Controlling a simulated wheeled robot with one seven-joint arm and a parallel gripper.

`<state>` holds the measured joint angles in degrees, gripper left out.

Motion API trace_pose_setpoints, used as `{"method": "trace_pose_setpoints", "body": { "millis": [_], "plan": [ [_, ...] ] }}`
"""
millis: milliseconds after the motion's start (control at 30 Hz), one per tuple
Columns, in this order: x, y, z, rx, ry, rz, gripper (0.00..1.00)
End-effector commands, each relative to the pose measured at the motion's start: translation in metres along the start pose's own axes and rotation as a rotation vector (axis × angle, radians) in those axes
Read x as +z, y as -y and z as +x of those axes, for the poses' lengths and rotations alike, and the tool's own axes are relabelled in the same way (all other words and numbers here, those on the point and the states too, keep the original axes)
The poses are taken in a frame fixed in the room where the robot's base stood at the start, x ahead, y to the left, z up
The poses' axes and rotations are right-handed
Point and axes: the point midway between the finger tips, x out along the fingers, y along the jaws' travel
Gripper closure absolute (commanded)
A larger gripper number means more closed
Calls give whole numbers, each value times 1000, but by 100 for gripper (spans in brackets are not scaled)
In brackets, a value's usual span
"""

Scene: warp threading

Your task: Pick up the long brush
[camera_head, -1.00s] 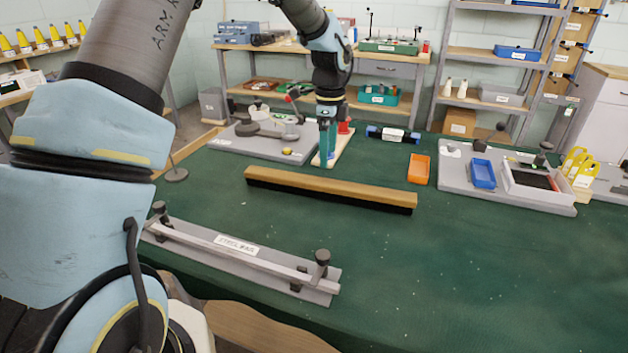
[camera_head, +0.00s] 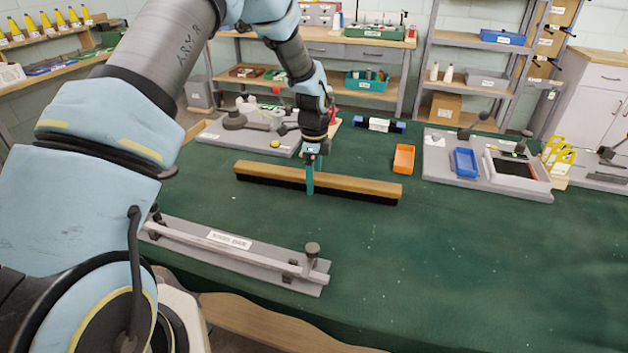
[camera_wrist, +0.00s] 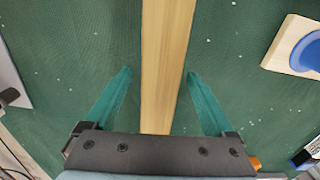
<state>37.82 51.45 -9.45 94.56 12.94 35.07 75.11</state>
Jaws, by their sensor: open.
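The long brush (camera_head: 360,187) has a pale wooden back and dark bristles. It lies on the green table, bristles down, running left to right in the head view. In the wrist view its wooden back (camera_wrist: 167,60) runs up the middle of the picture. My gripper (camera_head: 310,190) is at the brush, left of its right half, with a teal finger in front of it. In the wrist view my gripper (camera_wrist: 158,72) is open, one teal finger on each side of the wood, with green gaps between. The far finger is mostly hidden in the head view.
A grey plate with a labelled steel bar (camera_head: 230,242) lies in front of the brush. An orange tray (camera_head: 404,158) stands to the right, near a grey board with a blue tray (camera_head: 466,162). A grey board (camera_head: 225,137) lies behind left. The table's right front is clear.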

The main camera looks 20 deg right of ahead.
Motion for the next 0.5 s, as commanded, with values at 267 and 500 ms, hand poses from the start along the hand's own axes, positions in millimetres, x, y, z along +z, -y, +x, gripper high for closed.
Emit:
{"method": "trace_pose_setpoints", "body": {
  "millis": [267, 500],
  "plan": [
    [0, 0, 0, 0, 0, 0, 29],
    [0, 0, 0, 0, 0, 0, 56]
  ]
}}
